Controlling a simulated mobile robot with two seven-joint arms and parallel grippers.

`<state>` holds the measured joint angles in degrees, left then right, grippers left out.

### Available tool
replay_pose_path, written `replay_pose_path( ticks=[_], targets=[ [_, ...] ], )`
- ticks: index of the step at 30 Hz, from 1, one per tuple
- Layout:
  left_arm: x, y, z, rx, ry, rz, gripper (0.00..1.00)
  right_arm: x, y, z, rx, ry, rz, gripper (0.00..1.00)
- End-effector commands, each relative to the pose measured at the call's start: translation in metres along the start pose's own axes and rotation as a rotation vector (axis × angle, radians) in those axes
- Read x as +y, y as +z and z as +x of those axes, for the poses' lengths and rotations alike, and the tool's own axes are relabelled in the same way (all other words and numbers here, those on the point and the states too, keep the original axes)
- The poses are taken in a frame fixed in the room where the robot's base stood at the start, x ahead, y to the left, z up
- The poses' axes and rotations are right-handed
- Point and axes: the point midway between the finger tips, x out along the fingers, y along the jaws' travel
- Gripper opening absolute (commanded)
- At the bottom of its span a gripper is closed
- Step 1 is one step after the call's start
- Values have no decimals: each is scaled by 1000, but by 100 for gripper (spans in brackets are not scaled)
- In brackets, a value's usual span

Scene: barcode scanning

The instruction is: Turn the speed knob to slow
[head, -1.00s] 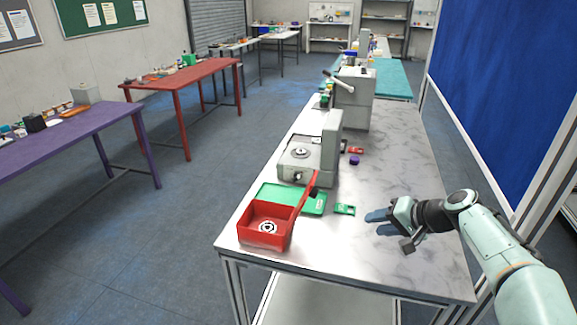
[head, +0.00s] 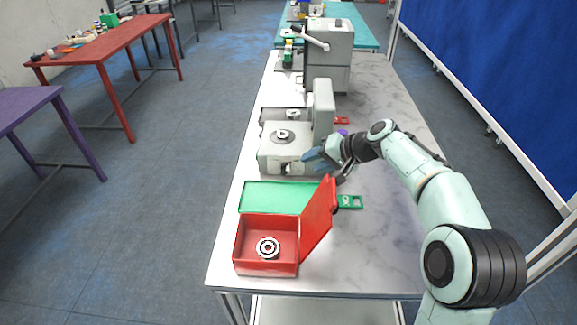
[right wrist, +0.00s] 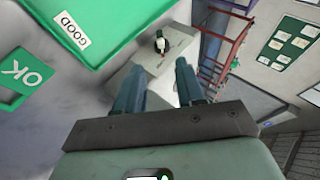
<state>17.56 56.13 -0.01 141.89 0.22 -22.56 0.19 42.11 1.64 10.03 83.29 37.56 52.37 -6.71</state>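The speed knob (right wrist: 161,42) shows in the right wrist view as a small dark and pale round part with a touch of red, on a grey machine face (right wrist: 170,60). The machine (head: 273,158) stands on the marble-topped table in the head view, with a metal disc on top. My right gripper (head: 308,162) is at the machine's front right corner. In the right wrist view its two blue fingers (right wrist: 158,80) are apart and empty, with the knob beyond the gap. I cannot read the knob's setting. My left gripper is not in view.
An open red box (head: 267,228) holding a bearing stands at the table's front, its lid raised. A green tray (head: 272,197) and a green OK card (head: 350,202) lie nearby. A larger grey machine with a lever (head: 328,55) stands behind.

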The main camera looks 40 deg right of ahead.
Motion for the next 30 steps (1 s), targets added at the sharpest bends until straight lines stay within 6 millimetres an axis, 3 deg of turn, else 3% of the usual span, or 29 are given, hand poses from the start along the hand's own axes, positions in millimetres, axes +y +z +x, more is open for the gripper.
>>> replay_pose_path(
  ticks=[6, 12, 18, 27, 28, 30],
  targets=[
    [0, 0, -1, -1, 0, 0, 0, 0, 1, 50, -5, -2, 1, 38],
    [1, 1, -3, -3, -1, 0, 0, -1, 0, 83, -4, -2, 0, 38],
    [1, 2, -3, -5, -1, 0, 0, -1, 0, 99, -1, -2, 0, 38],
    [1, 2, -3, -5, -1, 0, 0, -1, 0, 101, 0, -1, 0, 38],
    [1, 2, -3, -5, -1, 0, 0, -1, 0, 101, 0, -1, 0, 32],
    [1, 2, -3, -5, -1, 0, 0, -1, 0, 101, 0, -1, 0, 9]
  ],
)
